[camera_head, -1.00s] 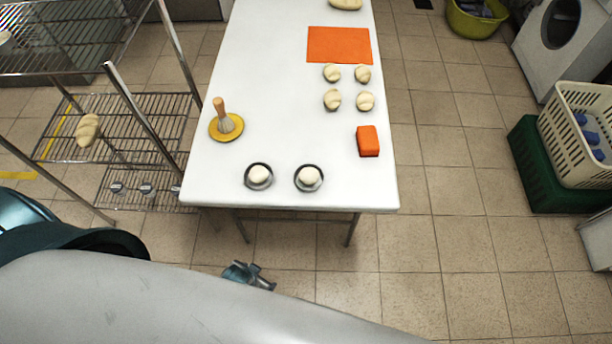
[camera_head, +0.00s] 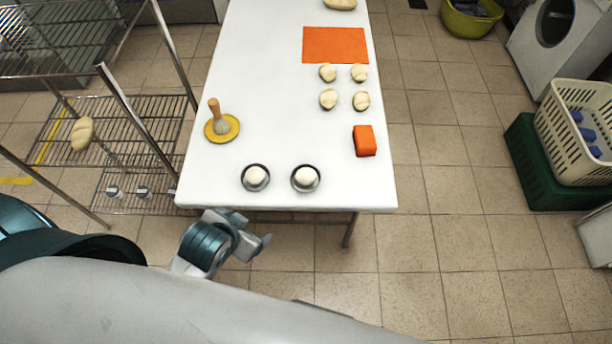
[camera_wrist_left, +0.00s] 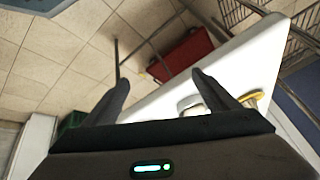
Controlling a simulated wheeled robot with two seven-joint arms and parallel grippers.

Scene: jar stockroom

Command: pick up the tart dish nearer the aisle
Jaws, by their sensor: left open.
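Two small dark-rimmed tart dishes, each with a pale ball of dough, stand on the near end of the white table (camera_head: 275,110). The left dish (camera_head: 256,185) and the right dish (camera_head: 305,186) are side by side, apart from each other. The right dish is closer to the open floor on the right. My left gripper (camera_head: 262,241) is open and empty, just off the near table edge, below the dishes in the head view. Its spread fingers show in the left wrist view (camera_wrist_left: 163,86), with the table edge behind. My right gripper is not in view.
A yellow plate (camera_head: 212,133) with a wooden-handled brush is left of the dishes. An orange block (camera_head: 365,141), several dough pieces and an orange mat (camera_head: 335,45) lie farther back. A wire rack (camera_head: 110,125) stands left. Open tiled floor (camera_head: 440,190) lies right.

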